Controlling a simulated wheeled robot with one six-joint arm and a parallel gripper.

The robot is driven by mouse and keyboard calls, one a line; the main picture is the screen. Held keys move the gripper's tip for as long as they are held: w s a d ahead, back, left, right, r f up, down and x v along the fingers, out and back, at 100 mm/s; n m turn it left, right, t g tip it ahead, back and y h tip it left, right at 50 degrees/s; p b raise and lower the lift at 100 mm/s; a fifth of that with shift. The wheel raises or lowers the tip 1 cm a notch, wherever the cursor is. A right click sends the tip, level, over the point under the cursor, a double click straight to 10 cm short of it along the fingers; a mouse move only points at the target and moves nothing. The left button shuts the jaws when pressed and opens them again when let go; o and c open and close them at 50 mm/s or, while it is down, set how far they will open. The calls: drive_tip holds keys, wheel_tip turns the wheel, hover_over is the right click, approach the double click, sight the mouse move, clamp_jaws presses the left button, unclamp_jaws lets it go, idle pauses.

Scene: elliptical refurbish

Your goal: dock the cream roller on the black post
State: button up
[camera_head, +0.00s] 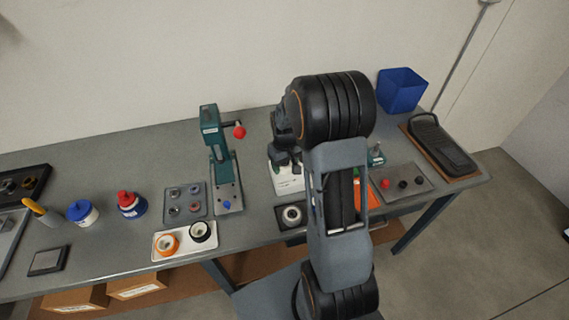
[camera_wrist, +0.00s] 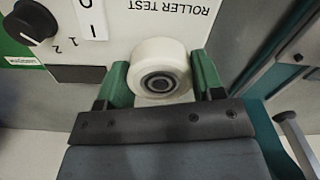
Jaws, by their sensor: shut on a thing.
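The cream roller (camera_wrist: 159,66), with a dark grey hub, sits between the green fingers of my gripper (camera_wrist: 161,80) in the wrist view. The gripper is shut on it. Behind it is the white front of the roller test unit (camera_wrist: 130,19); I cannot tell whether the roller touches it. In the head view my arm hides the roller and most of the gripper, and the white unit (camera_head: 289,182) shows partly beside the arm. I cannot surely pick out the black post; its view may be blocked by the arm or roller.
A white tray (camera_head: 184,254) holds an orange-rimmed and a black-rimmed round piece. A dark plate with a pale ring (camera_head: 292,214) lies near the front edge. A green press (camera_head: 211,135) stands left of my arm. A grey plate (camera_head: 421,190) with red and black knobs is right.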

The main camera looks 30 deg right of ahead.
drive_tip(key=shift+f, duration=0.35)
drive_tip(key=o, duration=0.6)
drive_tip(key=shift+o, duration=0.2)
drive_tip(key=shift+r, duration=0.1)
drive_tip(key=shift+r+p, duration=3.65)
drive_tip(key=shift+r, duration=1.8)
